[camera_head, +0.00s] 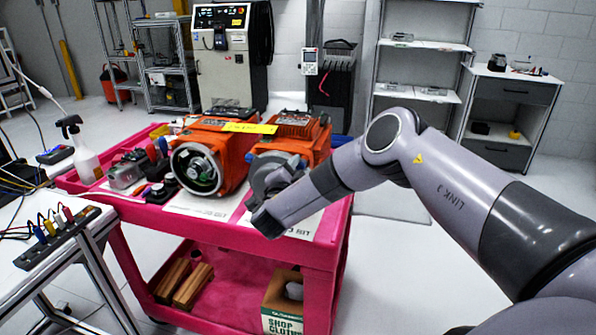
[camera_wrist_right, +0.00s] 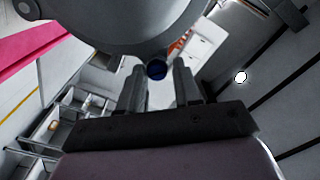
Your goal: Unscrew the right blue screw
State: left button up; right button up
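Two orange servo motors stand on the pink cart (camera_head: 325,252) in the head view. The left motor (camera_head: 234,146) shows an open round front with a dark ring. The right motor (camera_head: 314,142) has a grey round cover (camera_head: 268,178) on its front, partly behind my right arm. In the right wrist view, a blue screw (camera_wrist_right: 156,70) shows at the lower edge of a large grey round part (camera_wrist_right: 125,22). My right gripper (camera_wrist_right: 159,78) has its two fingers apart, one on each side of the screw, with visible gaps. My left gripper is out of view.
A spray bottle (camera_head: 82,155) and small tools crowd the cart's left side. A side table with a connector strip (camera_head: 57,237) stands at the left. A cardboard box (camera_head: 283,302) and wooden blocks sit on the cart's lower shelf. Open floor lies to the right.

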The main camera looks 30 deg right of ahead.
jog(key=shift+o, duration=0.7)
jog(key=shift+f, duration=0.1)
jog(key=shift+a, duration=0.1)
jog(key=shift+s+a+f, duration=0.1)
jog(key=shift+s+a, duration=0.05)
jog(key=v, duration=0.6)
jog(key=shift+s+a, duration=0.2)
jog(key=shift+s, duration=0.05)
